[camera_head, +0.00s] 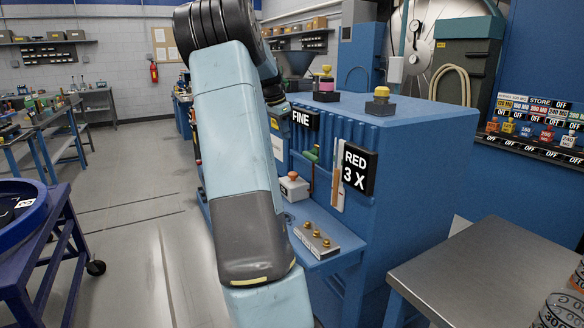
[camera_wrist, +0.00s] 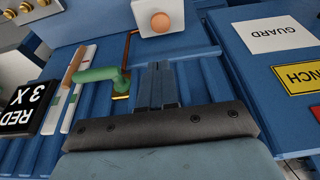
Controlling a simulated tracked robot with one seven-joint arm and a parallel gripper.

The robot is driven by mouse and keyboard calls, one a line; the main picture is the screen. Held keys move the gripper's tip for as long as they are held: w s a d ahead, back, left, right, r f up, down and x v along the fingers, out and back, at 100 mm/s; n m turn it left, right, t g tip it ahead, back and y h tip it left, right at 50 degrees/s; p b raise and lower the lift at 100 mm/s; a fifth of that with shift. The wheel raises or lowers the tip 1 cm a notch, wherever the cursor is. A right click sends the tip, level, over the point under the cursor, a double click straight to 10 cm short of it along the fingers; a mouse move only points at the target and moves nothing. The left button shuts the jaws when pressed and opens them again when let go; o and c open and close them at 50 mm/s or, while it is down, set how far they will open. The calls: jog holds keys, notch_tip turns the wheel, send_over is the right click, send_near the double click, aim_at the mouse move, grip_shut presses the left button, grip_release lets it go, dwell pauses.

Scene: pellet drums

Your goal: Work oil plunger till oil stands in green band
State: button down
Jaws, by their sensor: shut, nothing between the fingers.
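A white block (camera_head: 294,190) with a round orange knob (camera_head: 292,175), which looks like the oil plunger, sits on the blue machine's front ledge. In the wrist view, which is turned over, the block (camera_wrist: 145,16) and knob (camera_wrist: 161,22) are at the top. My gripper (camera_wrist: 157,72) is shut and empty, its fingertips pointing toward the block with a gap showing. A gauge strip (camera_head: 337,188) stands beside the RED 3 X sign. In the wrist view its pale strips (camera_wrist: 78,88) show brown and green parts; I cannot tell the exact oil level.
A green handle (camera_wrist: 100,75) is close left of my fingers in the wrist view. The RED 3 X sign (camera_head: 356,169) projects from the machine. A ledge panel (camera_head: 316,240) carries brass knobs.

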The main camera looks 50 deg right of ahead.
jog(key=shift+f, duration=0.1)
send_near(293, 174)
jog(key=x, duration=0.2)
jog(key=d+x, duration=0.1)
jog(key=x, duration=0.2)
jog(key=shift+s+d+f, duration=0.1)
jog(key=shift+d+f, duration=0.05)
jog(key=shift+f, duration=0.65)
jog(key=shift+f, duration=0.85)
jog(key=shift+s+f, duration=0.1)
jog(key=shift+f, duration=0.05)
